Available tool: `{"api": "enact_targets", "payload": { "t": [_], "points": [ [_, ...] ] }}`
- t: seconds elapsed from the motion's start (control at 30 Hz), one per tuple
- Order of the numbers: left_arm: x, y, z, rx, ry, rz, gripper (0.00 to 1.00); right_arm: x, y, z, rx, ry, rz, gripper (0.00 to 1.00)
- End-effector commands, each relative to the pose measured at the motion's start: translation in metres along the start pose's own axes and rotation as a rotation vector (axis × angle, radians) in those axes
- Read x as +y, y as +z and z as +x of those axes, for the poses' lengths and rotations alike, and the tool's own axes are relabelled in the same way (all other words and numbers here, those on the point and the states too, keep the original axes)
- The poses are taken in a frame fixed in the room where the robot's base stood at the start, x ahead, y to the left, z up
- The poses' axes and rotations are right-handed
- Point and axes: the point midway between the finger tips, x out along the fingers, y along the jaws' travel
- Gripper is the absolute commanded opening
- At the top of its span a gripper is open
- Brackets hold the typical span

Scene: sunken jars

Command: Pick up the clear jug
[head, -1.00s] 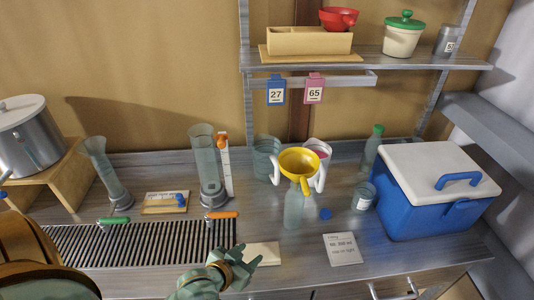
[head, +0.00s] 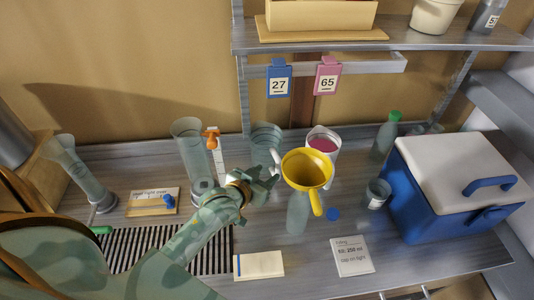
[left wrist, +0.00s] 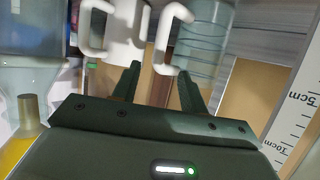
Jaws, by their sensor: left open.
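The clear jug (head: 265,138) stands upright at the back of the counter, left of a white jug (head: 323,142) holding pink liquid. My left gripper (head: 270,178) is open, just in front of the clear jug, and hides its lower part. In the left wrist view the clear jug (left wrist: 207,42) is ahead, with its white handle (left wrist: 161,45) toward the white jug (left wrist: 127,20). The handle's end appears between the open fingertips (left wrist: 159,72). I cannot tell whether they touch it. My right gripper is not in view.
A yellow funnel (head: 306,168) sits on a clear bottle (head: 298,212) right of my gripper. A white ruler (head: 218,165) and a glass cylinder (head: 190,150) stand to the left. A blue cooler (head: 425,215) stands at right. A shelf (head: 390,38) overhangs the back.

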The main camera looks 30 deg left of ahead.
Motion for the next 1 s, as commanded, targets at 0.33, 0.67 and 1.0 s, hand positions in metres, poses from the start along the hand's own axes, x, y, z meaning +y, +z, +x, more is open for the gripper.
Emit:
{"api": "enact_targets", "payload": {
  "t": [0.33, 0.67, 1.0],
  "points": [
    [0.001, 0.000, 0.041, 0.001, 0.000, -0.001, 0.43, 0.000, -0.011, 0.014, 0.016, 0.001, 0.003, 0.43],
    [0.002, -0.002, 0.081, -0.001, 0.000, 0.001, 0.43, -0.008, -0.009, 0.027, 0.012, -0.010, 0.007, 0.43],
    [0.002, -0.003, 0.081, 0.000, 0.000, 0.001, 0.02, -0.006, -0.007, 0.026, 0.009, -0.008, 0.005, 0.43]
  ]
}}
